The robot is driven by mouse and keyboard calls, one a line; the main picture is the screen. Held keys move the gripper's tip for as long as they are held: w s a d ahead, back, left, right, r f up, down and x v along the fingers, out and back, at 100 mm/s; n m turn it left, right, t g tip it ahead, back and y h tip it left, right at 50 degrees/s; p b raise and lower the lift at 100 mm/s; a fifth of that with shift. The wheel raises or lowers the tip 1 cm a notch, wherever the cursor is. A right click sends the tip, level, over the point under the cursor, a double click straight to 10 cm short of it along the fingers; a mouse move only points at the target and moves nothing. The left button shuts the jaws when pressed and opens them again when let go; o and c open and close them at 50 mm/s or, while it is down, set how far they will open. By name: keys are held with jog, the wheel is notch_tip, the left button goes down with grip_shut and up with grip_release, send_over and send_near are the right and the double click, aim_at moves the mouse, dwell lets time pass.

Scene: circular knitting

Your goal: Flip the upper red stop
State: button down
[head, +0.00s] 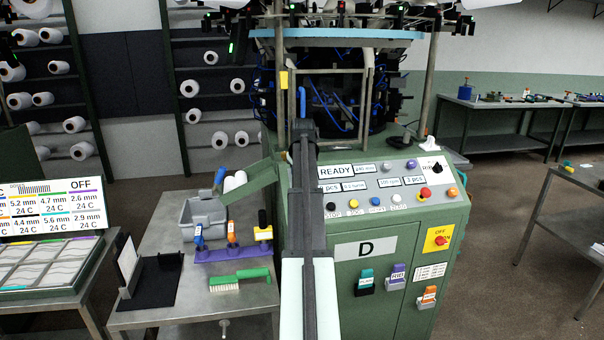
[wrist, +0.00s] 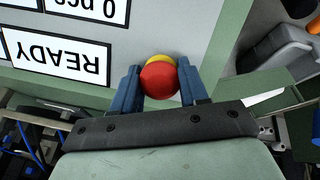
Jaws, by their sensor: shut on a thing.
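A round red stop (wrist: 159,80) with a yellow base sits on the pale panel in the wrist view, near the "READY" label and the panel's green edge. The blue fingers of my gripper (wrist: 160,86) lie on both sides of it, shut on it. In the head view my arm covers this stop and the fingertips. My gripper is well away from that one.
The green machine cabinet (head: 347,275) carries the "READY" label (head: 337,172), small buttons and a red switch on a yellow plate (head: 440,239). A steel side table (head: 190,300) holds a grey bin, a purple rack and a green-handled brush (head: 240,281). Knitting gear rises behind.

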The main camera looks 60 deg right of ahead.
jog(key=shift+s+a+r, duration=0.25)
jog(key=shift+r, duration=0.3)
jog(key=c, duration=0.6)
grip_release()
jog(key=shift+c, duration=0.2)
jog(key=shift+a+r, duration=0.1)
jog(key=v, duration=1.3)
jog(key=shift+s+r, duration=0.15)
jog(key=shift+r, duration=0.15)
